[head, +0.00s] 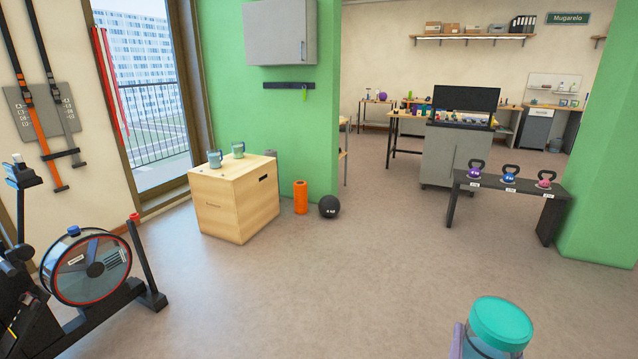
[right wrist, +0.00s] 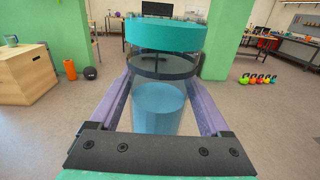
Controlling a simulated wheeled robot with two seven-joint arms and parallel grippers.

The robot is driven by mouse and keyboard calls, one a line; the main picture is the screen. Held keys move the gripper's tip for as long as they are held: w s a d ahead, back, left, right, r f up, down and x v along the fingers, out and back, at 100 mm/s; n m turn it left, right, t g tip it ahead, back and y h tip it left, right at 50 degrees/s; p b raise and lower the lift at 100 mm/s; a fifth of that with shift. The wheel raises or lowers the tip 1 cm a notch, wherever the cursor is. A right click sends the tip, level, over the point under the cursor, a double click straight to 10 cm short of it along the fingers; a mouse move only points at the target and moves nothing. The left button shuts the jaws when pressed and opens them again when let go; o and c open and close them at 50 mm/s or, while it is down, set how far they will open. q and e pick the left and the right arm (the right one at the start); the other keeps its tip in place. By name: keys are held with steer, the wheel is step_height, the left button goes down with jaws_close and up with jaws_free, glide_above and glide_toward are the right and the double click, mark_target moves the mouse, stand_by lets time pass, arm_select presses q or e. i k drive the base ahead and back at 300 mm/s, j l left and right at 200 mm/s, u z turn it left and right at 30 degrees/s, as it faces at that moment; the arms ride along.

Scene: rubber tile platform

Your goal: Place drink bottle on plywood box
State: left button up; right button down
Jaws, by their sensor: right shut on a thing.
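The drink bottle (head: 499,326) has a teal lid and a clear bluish body; it shows at the bottom right of the head view, with its lower part cut off. In the right wrist view the bottle (right wrist: 158,105) stands upright between the purple fingers of my right gripper (right wrist: 158,88), which is shut on it. The plywood box (head: 237,208) stands on the floor at left centre in the head view, well away from the bottle. The box (right wrist: 25,75) also shows at the left edge of the right wrist view. My left gripper is not in view.
An orange roller (head: 301,197) and a black ball (head: 329,207) are right of the box. An exercise machine (head: 90,268) stands at left. The middle floor is clear.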

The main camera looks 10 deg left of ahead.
mark_target(249, 165)
steer(key=i+j+u, duration=0.35)
steer(key=i, duration=0.75)
steer(key=i+j+u, duration=0.2)
steer(key=i+u, duration=0.15)
steer(key=i, duration=0.75)
steer(key=i+l+u, duration=0.2)
steer(key=i+u, duration=0.15)
steer(key=i, duration=0.7)
steer(key=i+u, duration=0.2)
steer(key=i, duration=0.25)
steer(key=i+l+u, duration=0.15)
steer(key=i, duration=0.35)
steer(key=i+l+u, duration=0.2)
steer(key=i, duration=0.25)
steer(key=i+l+u, duration=0.2)
steer(key=i, duration=0.25)
steer(key=i+l+u, duration=0.2)
steer(key=i, duration=0.25)
steer(key=l, duration=0.1)
